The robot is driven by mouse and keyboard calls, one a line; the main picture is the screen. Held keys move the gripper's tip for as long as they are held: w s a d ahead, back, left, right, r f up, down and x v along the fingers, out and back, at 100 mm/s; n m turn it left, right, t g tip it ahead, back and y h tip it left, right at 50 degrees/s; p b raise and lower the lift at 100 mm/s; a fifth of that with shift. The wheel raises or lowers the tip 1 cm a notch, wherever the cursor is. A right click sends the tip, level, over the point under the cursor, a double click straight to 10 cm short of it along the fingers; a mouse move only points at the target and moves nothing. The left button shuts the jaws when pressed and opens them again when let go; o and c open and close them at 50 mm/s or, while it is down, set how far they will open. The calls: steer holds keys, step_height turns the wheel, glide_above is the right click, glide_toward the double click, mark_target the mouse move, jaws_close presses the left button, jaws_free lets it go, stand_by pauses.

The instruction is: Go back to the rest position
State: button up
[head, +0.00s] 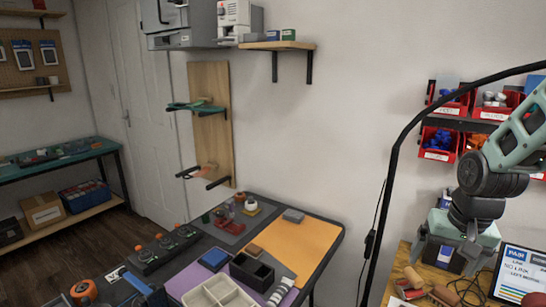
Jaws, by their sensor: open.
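My gripper (446,250) hangs at the right of the head view, at the end of my green and dark grey arm. Its fingers are spread open and point down. No held thing shows between them. It is in front of a wooden bench (383,292) in the picture; the gap between them is hard to tell. Part of my arm is cut off by the right edge of the view.
A dark worktable (333,236) with an orange mat (290,250), trays and small parts stands at the centre bottom. A black curved pole (384,200) rises between table and bench. Red bins (440,143) and a screen (519,272) are near my arm.

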steer(key=s+a+r+n, duration=0.2)
steer(key=s+n, duration=0.2)
steer(key=s, duration=0.4)
steer(key=s+a+n+g, duration=0.1)
steer(key=s+a+n, duration=0.3)
steer(key=a, duration=0.5)
steer(key=s+a+r+n+g, duration=0.1)
steer(key=s+a+n, duration=0.2)
steer(key=s+a, duration=0.6)
steer(key=shift+r+n+y, duration=0.3)
steer(key=shift+n, duration=0.1)
